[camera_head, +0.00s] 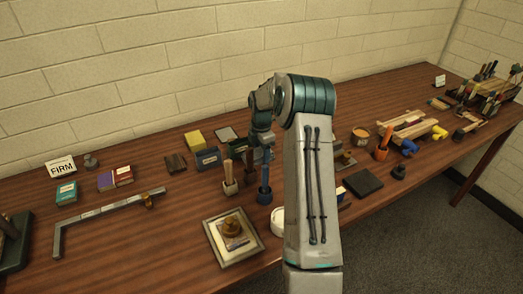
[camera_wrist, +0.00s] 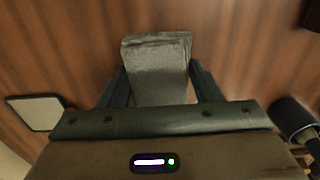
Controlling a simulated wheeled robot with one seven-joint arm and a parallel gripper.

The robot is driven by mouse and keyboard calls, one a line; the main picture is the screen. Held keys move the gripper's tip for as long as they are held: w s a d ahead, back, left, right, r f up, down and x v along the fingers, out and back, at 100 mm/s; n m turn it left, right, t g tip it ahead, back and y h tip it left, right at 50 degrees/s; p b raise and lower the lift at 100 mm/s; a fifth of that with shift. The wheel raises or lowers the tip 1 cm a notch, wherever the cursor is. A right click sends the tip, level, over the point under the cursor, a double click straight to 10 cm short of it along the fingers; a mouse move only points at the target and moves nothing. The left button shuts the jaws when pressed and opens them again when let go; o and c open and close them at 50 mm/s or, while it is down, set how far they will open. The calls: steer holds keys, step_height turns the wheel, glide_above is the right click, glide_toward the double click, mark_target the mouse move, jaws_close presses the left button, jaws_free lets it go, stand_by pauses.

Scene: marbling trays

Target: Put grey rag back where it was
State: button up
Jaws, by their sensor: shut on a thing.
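The grey rag (camera_wrist: 157,60) is a folded, light grey block in the wrist view. My gripper (camera_wrist: 158,78) is shut on it, with one dark finger on each side. Wooden tabletop shows beyond the rag, but I cannot tell whether the rag touches it. In the head view my gripper (camera_head: 262,148) points down over the middle of the table, partly hidden by my arm. I cannot make out the rag there.
A pale tile with a dark edge (camera_wrist: 35,113) lies left in the wrist view; a dark round object (camera_wrist: 292,115) is at right. In the head view, a blue pot (camera_head: 264,192), a wooden-handled tool (camera_head: 229,180) and a framed tray (camera_head: 215,238) stand close by. Bare wood lies left of the tray.

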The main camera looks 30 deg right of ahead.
mark_target(261, 152)
steer(key=shift+f, duration=0.1)
steer(key=o, duration=0.9)
steer(key=shift+o, duration=0.2)
step_height(261, 152, up, 12)
steer(key=b, duration=0.1)
steer(key=s+a+r+m, duration=0.3)
steer(key=s+a+r, duration=0.3)
steer(key=a, duration=0.1)
steer(key=s+a+m+t, duration=0.1)
steer(key=s+a+m, duration=0.3)
steer(key=s, duration=0.5)
steer(key=s+a+m+t, duration=0.1)
steer(key=s+a+m, duration=0.3)
steer(key=s, duration=0.6)
steer(key=s+a+m+t, duration=0.1)
steer(key=s+a+m, duration=0.3)
steer(key=s+m, duration=0.3)
steer(key=s, duration=0.2)
steer(key=shift+s+a+f, duration=0.15)
steer(key=shift+s+a, duration=0.15)
steer(key=shift+s, duration=0.05)
